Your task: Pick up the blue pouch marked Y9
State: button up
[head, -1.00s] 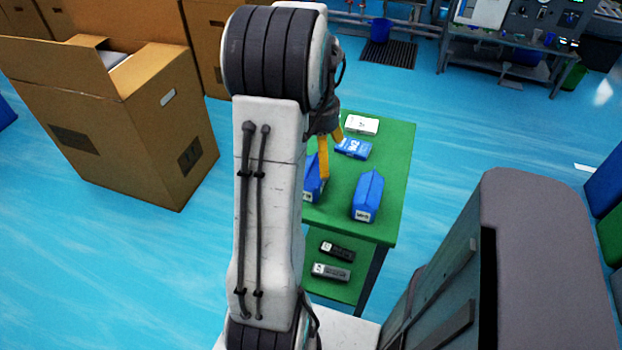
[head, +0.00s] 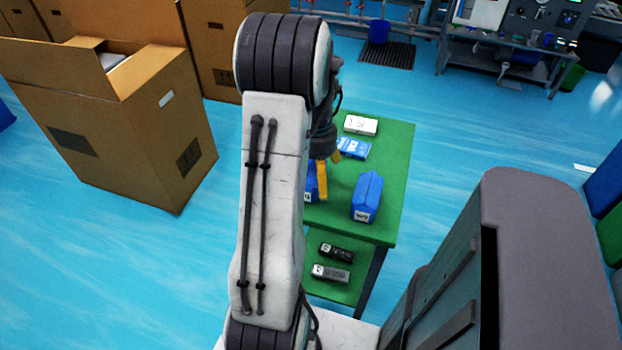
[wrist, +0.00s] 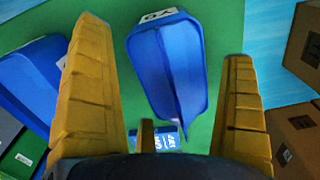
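A blue pouch (wrist: 168,65) with a white label lies between my fingers in the wrist view. Its label is upside down there and appears to read Y9. In the head view this pouch (head: 311,187) is at the left of the green table top, partly hidden by my arm and yellow finger. My gripper (head: 329,178) is open above it; it also shows in the wrist view (wrist: 168,100), with a finger on each side and visible gaps to the pouch. A second blue pouch (head: 367,198) stands to the right; its label is too small to read. It shows at left in the wrist view (wrist: 28,82).
On the green table (head: 391,180), a blue box (head: 353,149) and a white box (head: 361,126) lie behind the pouches. The lower shelf holds a black item (head: 337,252) and a grey item (head: 331,273). Large cardboard boxes (head: 120,130) stand left.

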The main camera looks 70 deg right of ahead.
jog(key=c, duration=1.1)
jog(key=shift+r, duration=0.1)
